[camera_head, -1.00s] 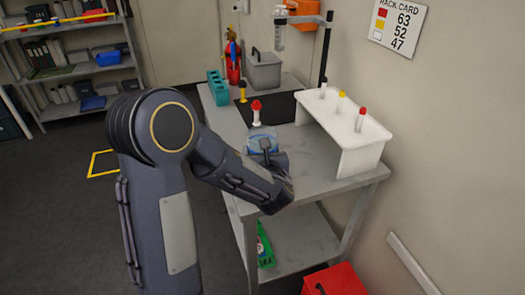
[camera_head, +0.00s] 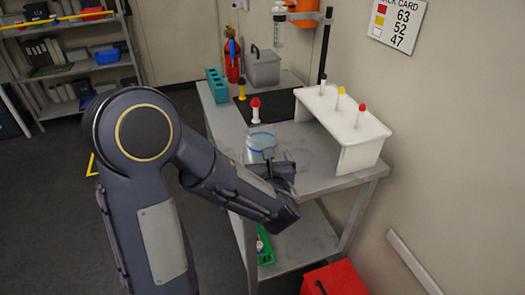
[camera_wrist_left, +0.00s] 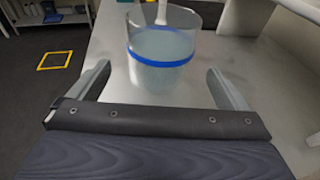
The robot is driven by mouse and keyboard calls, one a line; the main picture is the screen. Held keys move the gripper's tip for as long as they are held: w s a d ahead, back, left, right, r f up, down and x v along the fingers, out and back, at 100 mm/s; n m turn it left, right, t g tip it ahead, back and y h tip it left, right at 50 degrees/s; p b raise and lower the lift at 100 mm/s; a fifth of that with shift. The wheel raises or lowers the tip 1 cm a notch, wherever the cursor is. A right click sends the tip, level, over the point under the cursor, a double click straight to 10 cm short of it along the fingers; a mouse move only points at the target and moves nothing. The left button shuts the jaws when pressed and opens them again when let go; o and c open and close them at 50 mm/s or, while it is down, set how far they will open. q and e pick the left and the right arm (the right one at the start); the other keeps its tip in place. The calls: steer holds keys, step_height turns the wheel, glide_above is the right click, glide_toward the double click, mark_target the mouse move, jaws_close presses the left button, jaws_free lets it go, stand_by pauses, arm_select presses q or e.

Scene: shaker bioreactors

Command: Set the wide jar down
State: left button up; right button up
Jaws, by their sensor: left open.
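The wide jar (camera_head: 261,139) is clear with a blue band and stands upright on the grey metal table (camera_head: 318,178), near its left edge. In the left wrist view the jar (camera_wrist_left: 163,55) is ahead of my left gripper (camera_wrist_left: 158,70), whose two fingers are spread wide, one to each side, with visible gaps to the jar. In the head view my left gripper (camera_head: 282,162) is just in front of the jar, at its lower right, and holds nothing. My right gripper is not in view.
A red-capped tube (camera_head: 255,112) stands behind the jar. A white rack (camera_head: 358,150) with several capped tubes is at the right. A teal block (camera_head: 217,86), a grey bin (camera_head: 263,69) and a dark mat (camera_head: 272,106) are farther back. Bare table lies between gripper and rack.

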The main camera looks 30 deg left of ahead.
arm_select(q)
steer(key=v, duration=0.5)
steer(key=shift+s, duration=0.1)
steer(key=s+a+n+g, duration=0.2)
steer(key=s+n, duration=0.1)
steer(key=s+a+f+n+g+y, duration=0.1)
steer(key=s+a+n+g, duration=0.1)
steer(key=a, duration=0.1)
steer(key=shift+s+a+f+n, duration=0.2)
steer(key=shift+s+n, duration=0.15)
steer(key=shift+n, duration=0.05)
steer(key=s+d+f+n+g+h, duration=0.1)
steer(key=s+f+n+g+h, duration=0.25)
steer(key=s+n, duration=0.4)
steer(key=s+d+f+n+g+h, duration=0.1)
steer(key=s+f+n+g+h, duration=0.2)
steer(key=s+n, duration=0.45)
steer(key=d+r+n+t+h, duration=0.3)
steer(key=d+r+n+h, duration=0.2)
steer(key=d+n+h, duration=0.2)
steer(key=d+n, duration=0.1)
steer(key=n, duration=0.1)
steer(key=shift+d+r+n+t+h, duration=0.3)
steer(key=shift+d+r+t+h, duration=0.05)
steer(key=shift+d+r, duration=0.05)
steer(key=shift+w, duration=0.1)
step_height(320, 180, up, 6)
steer(key=p, duration=0.5)
steer(key=shift+f, duration=0.25)
